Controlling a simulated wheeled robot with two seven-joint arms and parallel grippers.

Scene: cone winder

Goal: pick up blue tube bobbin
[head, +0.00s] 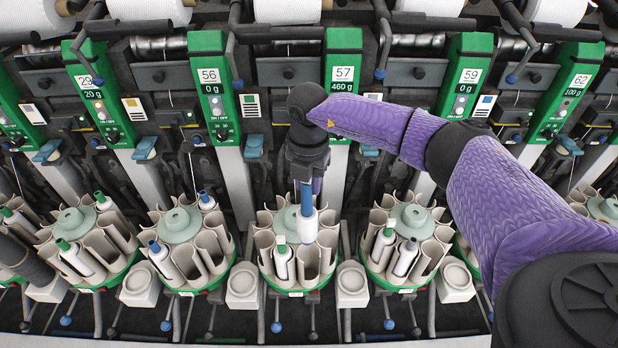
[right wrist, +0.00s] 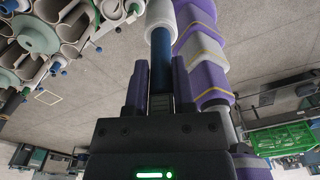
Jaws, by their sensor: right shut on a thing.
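My right gripper (head: 307,172) points down over the round magazine (head: 296,285) below the unit marked 57. It is shut on the blue tube bobbin (head: 307,228), by the bare blue tube above the white yarn. In the right wrist view the blue tube (right wrist: 161,48) stands between the fingers (right wrist: 160,88), with the white yarn (right wrist: 159,14) beyond. The bobbin is close to upright. In the head view its lower end overlaps the magazine pockets, and I cannot tell whether it is clear of them. My left gripper is not in view.
A green-tipped bobbin (head: 282,262) stands in the same magazine. Neighbouring magazines (head: 187,240) and (head: 405,235) hold blue- and green-tipped bobbins. Green unit panels (head: 343,85) and dark machine parts line the back. A green crate (right wrist: 285,138) shows in the right wrist view.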

